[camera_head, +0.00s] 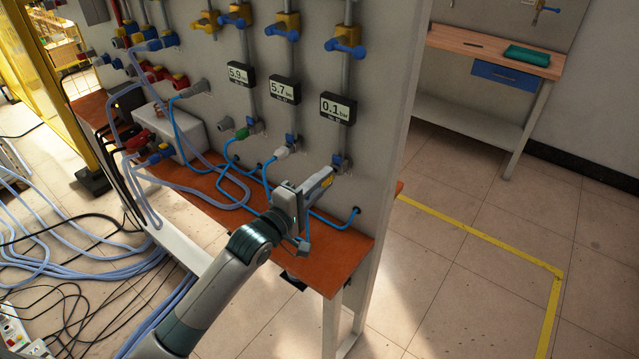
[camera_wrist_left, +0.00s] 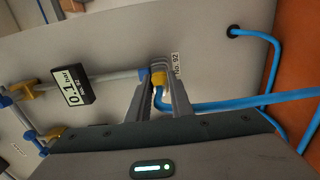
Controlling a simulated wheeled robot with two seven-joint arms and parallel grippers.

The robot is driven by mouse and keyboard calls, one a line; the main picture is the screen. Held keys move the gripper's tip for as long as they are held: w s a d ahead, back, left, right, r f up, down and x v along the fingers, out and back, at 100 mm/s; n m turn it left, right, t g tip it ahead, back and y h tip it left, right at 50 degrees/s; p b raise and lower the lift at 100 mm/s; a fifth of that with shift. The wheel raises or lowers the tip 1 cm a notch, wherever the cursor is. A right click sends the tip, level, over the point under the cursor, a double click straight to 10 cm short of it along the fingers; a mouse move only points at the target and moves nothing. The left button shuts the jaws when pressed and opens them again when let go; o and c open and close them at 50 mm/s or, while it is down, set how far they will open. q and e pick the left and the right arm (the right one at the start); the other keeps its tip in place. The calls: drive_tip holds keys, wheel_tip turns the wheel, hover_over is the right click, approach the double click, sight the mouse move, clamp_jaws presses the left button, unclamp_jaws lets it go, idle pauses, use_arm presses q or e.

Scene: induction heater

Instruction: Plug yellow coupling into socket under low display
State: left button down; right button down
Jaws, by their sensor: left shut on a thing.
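My left gripper (camera_head: 335,172) reaches up to the panel just below the low display (camera_head: 337,107), which reads 0.1 bar. In the left wrist view the gripper (camera_wrist_left: 160,88) is shut on the yellow coupling (camera_wrist_left: 159,79), with a blue hose running off to the right. The coupling is at the end of the metal pipe from the same display (camera_wrist_left: 73,89), by a label reading No. 92. The socket (camera_head: 341,160) shows in the head view beside the fingertips. Whether the coupling is seated in it I cannot tell. My right gripper is out of view.
Displays reading 5.9 (camera_head: 241,75) and 5.7 (camera_head: 284,90) hang to the left, with a green coupling (camera_head: 241,134) and a white coupling (camera_head: 281,153) below. Blue hoses cross the orange shelf (camera_head: 335,262) under the gripper. A workbench (camera_head: 495,50) stands at the back right.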

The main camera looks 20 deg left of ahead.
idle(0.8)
use_arm(q)
drive_tip(key=shift+p, duration=0.65)
idle(0.5)
drive_tip(key=shift+p, duration=0.3)
idle(0.7)
drive_tip(key=shift+w+d, duration=0.2)
drive_tip(key=shift+w, duration=0.45)
idle(0.8)
drive_tip(key=c, duration=1.5)
unclamp_jaws()
drive_tip(key=shift+s, duration=0.1)
